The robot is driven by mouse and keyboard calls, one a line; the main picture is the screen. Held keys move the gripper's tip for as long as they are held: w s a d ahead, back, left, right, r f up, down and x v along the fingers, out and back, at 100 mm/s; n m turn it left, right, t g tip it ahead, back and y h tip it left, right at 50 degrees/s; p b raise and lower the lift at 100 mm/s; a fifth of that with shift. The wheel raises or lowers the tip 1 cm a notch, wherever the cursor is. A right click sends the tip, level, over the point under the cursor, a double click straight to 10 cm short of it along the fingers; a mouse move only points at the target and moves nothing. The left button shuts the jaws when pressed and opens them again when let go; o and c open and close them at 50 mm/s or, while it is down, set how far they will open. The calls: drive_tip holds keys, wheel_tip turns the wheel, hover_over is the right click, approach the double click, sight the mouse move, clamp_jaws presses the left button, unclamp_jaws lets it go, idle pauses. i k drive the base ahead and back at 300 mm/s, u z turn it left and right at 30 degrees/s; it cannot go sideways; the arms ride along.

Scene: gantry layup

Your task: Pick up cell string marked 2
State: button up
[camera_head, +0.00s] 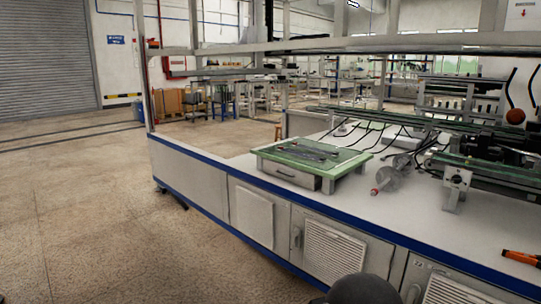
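No cell string with a readable mark 2 can be made out. A low grey box with a green top (345,158) stands on the white bench. Thin dark items lie on its top, too small to identify. My gripper is not in view. A dark rounded shape at the bottom edge may be part of my arm, but I cannot tell.
The white bench (215,157) has a blue edge and cabinets below. A metal part with a red tip (392,180) lies right of the box, near gantry rails and cables. An orange-handled tool (521,257) lies at the right edge. The floor at left is clear.

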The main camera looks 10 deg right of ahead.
sight(295, 144)
drive_tip(key=u, duration=0.6)
drive_tip(key=i, duration=1.95)
drive_tip(key=z, duration=1.5)
drive_tip(key=i, duration=1.1)
drive_tip(key=z, duration=1.05)
